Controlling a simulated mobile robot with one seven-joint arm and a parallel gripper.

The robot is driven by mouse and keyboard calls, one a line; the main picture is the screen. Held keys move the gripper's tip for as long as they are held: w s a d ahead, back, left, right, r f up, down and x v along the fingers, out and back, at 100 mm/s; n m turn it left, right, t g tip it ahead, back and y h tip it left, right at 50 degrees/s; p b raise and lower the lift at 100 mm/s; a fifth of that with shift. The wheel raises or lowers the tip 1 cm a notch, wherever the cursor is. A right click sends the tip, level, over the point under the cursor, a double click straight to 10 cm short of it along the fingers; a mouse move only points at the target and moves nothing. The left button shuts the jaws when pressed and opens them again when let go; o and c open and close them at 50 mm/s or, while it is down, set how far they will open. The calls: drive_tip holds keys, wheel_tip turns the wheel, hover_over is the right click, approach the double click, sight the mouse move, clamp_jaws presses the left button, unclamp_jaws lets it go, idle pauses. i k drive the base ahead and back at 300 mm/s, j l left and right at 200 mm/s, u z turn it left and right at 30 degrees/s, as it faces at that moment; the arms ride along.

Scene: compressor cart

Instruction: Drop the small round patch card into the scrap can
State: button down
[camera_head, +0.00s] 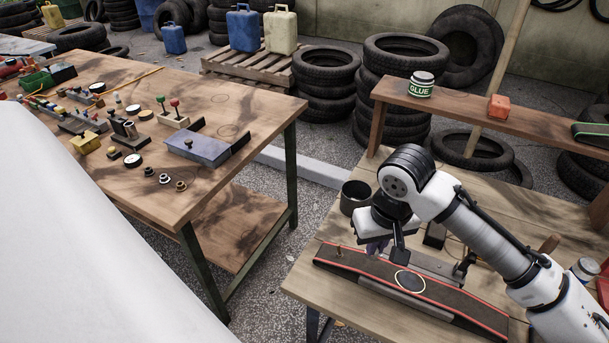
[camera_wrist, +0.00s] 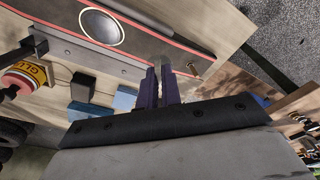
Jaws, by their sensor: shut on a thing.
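My gripper (camera_head: 378,246) hangs over the workbench at the right, just behind the dark belt strip. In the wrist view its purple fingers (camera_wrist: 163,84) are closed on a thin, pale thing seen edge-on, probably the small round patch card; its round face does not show. A dark open can (camera_head: 357,197), which looks like the scrap can, stands on the bench behind and left of my gripper. A dark round patch with a cream ring (camera_head: 409,281) lies on the red-edged belt strip (camera_head: 455,300); it also shows in the wrist view (camera_wrist: 102,27).
A brass-coloured peg (camera_head: 338,250) stands at the strip's left end. A cluttered table (camera_head: 225,105) is across a floor gap at left.

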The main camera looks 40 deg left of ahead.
sight(350, 207)
drive_tip(key=u, duration=1.1)
drive_tip(key=k+l, duration=0.15)
drive_tip(key=l, duration=0.25)
drive_tip(key=k+l+u, duration=0.1)
drive_tip(key=l, duration=0.3)
drive_tip(key=i+l, duration=0.2)
drive_tip(key=i, duration=0.25)
